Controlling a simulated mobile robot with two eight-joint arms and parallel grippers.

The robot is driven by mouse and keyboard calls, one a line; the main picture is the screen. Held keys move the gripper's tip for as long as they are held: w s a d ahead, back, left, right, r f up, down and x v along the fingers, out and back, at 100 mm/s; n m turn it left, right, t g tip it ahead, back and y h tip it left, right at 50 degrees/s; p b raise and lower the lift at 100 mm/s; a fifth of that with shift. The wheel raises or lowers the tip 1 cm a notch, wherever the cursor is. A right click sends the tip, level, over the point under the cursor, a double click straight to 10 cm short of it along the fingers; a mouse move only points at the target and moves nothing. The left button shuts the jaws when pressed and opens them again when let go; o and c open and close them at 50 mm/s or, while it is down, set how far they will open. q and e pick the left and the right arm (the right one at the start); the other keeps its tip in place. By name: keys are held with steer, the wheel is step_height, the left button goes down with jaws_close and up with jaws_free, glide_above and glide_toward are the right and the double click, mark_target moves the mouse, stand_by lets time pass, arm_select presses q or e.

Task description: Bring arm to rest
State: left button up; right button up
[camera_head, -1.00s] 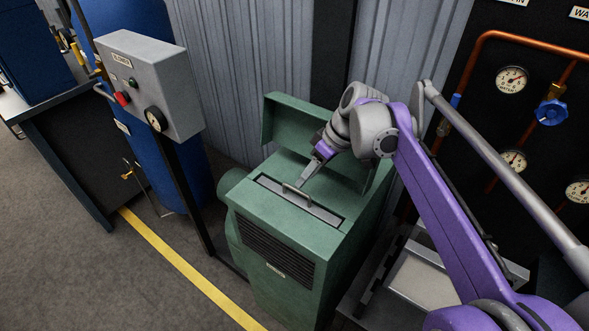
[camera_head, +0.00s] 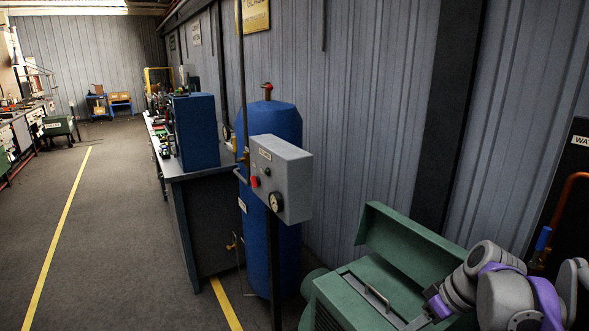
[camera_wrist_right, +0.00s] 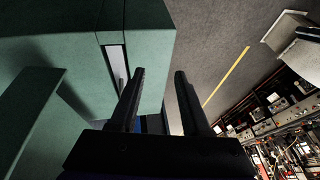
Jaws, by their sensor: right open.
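My right arm, grey and purple, comes in at the lower right of the head view. Its gripper (camera_head: 418,321) is over the top of the green machine (camera_head: 398,277), close to the inset grey strip with a small bar handle (camera_head: 377,295). In the right wrist view the two dark fingers of the right gripper (camera_wrist_right: 160,74) stand apart with nothing between them. The green machine (camera_wrist_right: 150,50) and its pale strip (camera_wrist_right: 116,58) show beyond and left of the fingers. My left gripper is not in view.
The machine's raised green lid (camera_head: 415,240) stands behind the gripper. A grey control box (camera_head: 281,175) on a post and a blue tank (camera_head: 276,125) stand left of it. A workbench (camera_head: 208,210) is farther left. The floor (camera_head: 120,230) left of it is open.

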arm_select(q)
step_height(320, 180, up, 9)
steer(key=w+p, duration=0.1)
steer(key=p, duration=0.7)
arm_select(e)
steer(key=s+a+f+m+t+h, duration=0.1)
steer(key=s+a+f+m+h, duration=0.1)
steer(key=s, duration=0.8)
steer(key=s+a+f+m+t+h, duration=0.1)
steer(key=s+a+f, duration=0.4)
steer(key=s, duration=0.5)
steer(key=m+h, duration=0.1)
steer(key=m, duration=0.1)
steer(key=shift+s+f+m+t, duration=0.15)
steer(key=shift+s+m+t, duration=0.05)
steer(key=shift+m+t, duration=0.1)
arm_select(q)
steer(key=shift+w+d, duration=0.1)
